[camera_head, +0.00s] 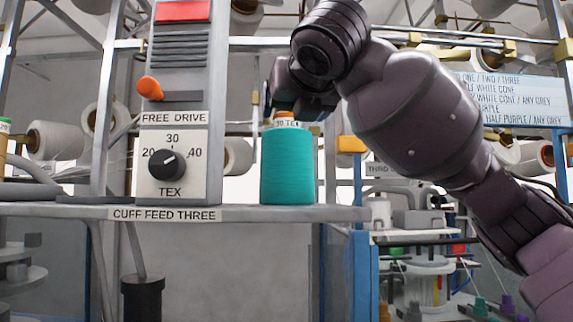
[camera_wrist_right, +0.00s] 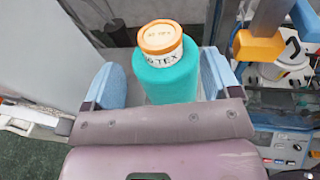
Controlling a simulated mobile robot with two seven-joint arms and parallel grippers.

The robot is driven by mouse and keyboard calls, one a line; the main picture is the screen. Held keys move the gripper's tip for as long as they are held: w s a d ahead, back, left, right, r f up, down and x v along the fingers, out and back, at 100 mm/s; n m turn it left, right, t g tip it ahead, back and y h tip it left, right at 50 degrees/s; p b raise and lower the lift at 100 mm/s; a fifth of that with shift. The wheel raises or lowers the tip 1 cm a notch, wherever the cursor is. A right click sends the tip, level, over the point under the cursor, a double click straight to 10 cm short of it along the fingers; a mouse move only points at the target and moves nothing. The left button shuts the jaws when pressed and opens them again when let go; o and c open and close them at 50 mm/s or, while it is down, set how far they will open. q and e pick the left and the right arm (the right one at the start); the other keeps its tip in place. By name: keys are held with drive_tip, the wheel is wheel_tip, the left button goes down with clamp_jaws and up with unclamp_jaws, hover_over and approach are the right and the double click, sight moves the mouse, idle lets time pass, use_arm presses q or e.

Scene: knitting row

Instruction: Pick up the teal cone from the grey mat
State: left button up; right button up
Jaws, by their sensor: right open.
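The teal cone (camera_head: 287,165) stands upright on the grey shelf (camera_head: 330,213), right of the control box, with an orange top and a white TEX band. It also shows in the right wrist view (camera_wrist_right: 168,82). My right gripper (camera_head: 297,106) comes down from above at the cone's top. In the wrist view my right gripper (camera_wrist_right: 161,68) is open, with one pale blue finger on each side of the cone. I cannot tell whether either finger touches it. I cannot make out a separate grey mat under the cone. My left gripper is not in view.
The control box (camera_head: 172,100) with a TEX dial and orange lever stands left of the cone. A blue post (camera_head: 358,260) with an orange block (camera_head: 351,145) rises to the right. White cones hang on the metal frame behind. Below right are small machine parts.

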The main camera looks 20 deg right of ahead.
sight(287, 120)
drive_tip(key=shift+w+d+f+p, duration=0.1)
drive_tip(key=shift+w+p, duration=0.25)
drive_tip(key=shift+w, duration=0.7)
drive_tip(key=shift+w+d+f+p, duration=0.15)
drive_tip(key=shift+w+p, duration=0.15)
drive_tip(key=shift+w, duration=0.75)
drive_tip(key=shift+w+d+f+p, duration=0.1)
drive_tip(key=shift+w+p, duration=0.25)
drive_tip(key=shift+w, duration=0.7)
drive_tip(key=shift+c, duration=0.4)
drive_tip(key=c, duration=1.4)
